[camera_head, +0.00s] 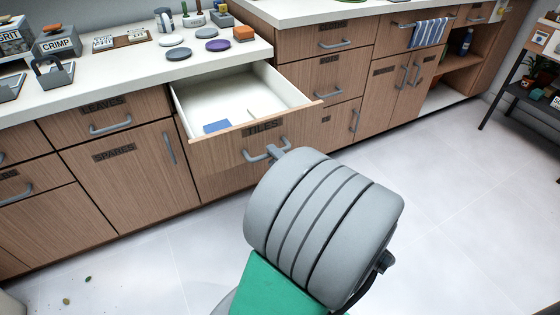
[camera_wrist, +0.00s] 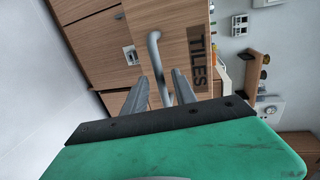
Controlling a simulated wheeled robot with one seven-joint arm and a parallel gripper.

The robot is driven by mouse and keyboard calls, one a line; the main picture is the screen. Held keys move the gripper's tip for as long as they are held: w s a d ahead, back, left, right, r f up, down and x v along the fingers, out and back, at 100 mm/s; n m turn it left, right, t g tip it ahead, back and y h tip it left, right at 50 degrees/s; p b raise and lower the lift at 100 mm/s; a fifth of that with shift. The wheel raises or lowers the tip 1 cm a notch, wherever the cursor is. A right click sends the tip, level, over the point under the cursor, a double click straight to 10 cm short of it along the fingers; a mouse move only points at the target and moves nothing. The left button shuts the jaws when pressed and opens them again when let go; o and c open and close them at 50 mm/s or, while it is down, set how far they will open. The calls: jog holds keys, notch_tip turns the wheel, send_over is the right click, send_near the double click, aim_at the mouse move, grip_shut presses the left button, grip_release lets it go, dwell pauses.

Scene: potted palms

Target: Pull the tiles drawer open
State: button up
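The tiles drawer (camera_head: 262,138) is pulled well out of the counter, and its inside shows in the head view. Its wood front with the TILES label also shows in the wrist view (camera_wrist: 183,25). The drawer's curved grey handle (camera_head: 256,157) is on the front; in the wrist view the handle (camera_wrist: 155,55) runs down between my two fingers. My gripper (camera_wrist: 160,76) is at the handle, its fingers apart on either side with a small gap visible. In the head view my grey wrist hides most of my gripper.
A blue block (camera_head: 217,127) lies inside the drawer. The LEAVES drawer (camera_head: 107,119) and SPARES door (camera_head: 130,178) are closed at the left. Closed drawers (camera_head: 325,78) stand at the right. The pale floor (camera_head: 440,190) is clear at the right.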

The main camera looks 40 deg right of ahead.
jog(key=p+v, duration=0.1)
jog(key=v, duration=0.4)
jog(key=shift+w, duration=0.1)
jog(key=w+a+r+n+g+y+p, duration=0.2)
jog(key=a+r+n+g+y+p, duration=0.15)
jog(key=a+n+p, duration=0.35)
jog(key=w+a+r+n+g+y+p, duration=0.2)
jog(key=a+r+n+g+y+p, duration=0.15)
jog(key=a+r+n+p, duration=0.35)
jog(key=s+a+r+n+g+h+p, duration=0.1)
jog(key=a+r+n+g+p, duration=0.1)
jog(key=a+r+p, duration=0.3)
jog(key=s+a+r+n+g+h+p, duration=0.1)
jog(key=a+r+n+p, duration=0.4)
jog(key=r+p, duration=0.6)
notch_tip(320, 180, up, 2)
jog(key=shift+s+r+g+h, duration=0.1)
jog(key=shift+s+g+h, duration=0.3)
jog(key=shift+g, duration=0.5)
